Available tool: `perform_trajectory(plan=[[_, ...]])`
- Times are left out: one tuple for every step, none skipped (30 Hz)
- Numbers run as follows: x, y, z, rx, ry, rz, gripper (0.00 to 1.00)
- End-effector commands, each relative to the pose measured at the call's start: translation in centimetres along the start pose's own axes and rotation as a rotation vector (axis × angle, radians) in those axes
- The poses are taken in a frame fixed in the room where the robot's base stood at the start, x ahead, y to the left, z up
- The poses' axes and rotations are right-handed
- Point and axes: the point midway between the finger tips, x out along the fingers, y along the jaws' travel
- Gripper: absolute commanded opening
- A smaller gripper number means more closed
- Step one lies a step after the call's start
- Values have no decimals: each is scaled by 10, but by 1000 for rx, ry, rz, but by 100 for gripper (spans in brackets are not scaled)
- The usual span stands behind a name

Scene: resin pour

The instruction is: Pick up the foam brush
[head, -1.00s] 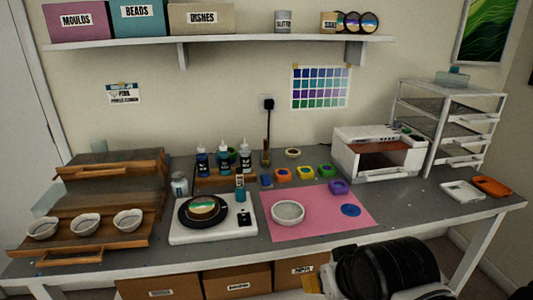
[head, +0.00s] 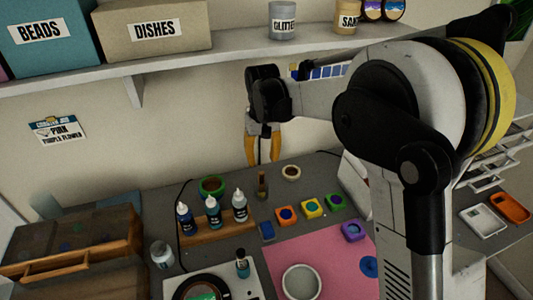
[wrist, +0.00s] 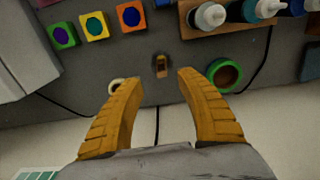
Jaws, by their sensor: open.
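A small brown upright item, which looks like the foam brush (head: 262,186), stands at the back of the grey worktable near the wall. In the wrist view the foam brush (wrist: 161,66) is small, tan and dark, seen nearly end-on just beyond the gap between the fingertips. My gripper (head: 262,161) points down above it, with its two yellow-orange fingers apart. In the wrist view my gripper (wrist: 160,77) is open and empty, and the brush is not between the fingers. The brush's exact shape is too small to tell.
Dropper bottles (head: 213,212) in a wooden rack and a green round container (head: 211,186) stand left of the brush. A pale ring-like item (head: 291,172) is at its right, with colored pots (head: 312,208) in front. The wall shelf (head: 190,62) is above.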

Motion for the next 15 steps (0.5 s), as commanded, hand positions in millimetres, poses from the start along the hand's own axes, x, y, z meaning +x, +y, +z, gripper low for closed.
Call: perform_trajectory(plan=[[1, -4, -4, -5, -9, 0, 43], [3, -5, -5, -7, -14, 0, 43], [8, -6, -7, -9, -18, 0, 43], [12, -6, -7, -10, -20, 0, 43], [17, -7, -7, -10, -21, 0, 43], [24, -7, -7, -10, -21, 0, 43], [30, -7, -7, -10, -21, 0, 43], [36, -6, -7, -10, -21, 0, 43], [43, -6, -7, -10, -21, 0, 43], [48, -6, -7, -9, -20, 0, 43], [52, -6, -7, -9, -20, 0, 43], [56, -6, -7, -9, -20, 0, 43], [59, -6, -7, -9, -20, 0, 43], [61, -6, -7, -9, -20, 0, 43], [63, -6, -7, -9, -20, 0, 43]])
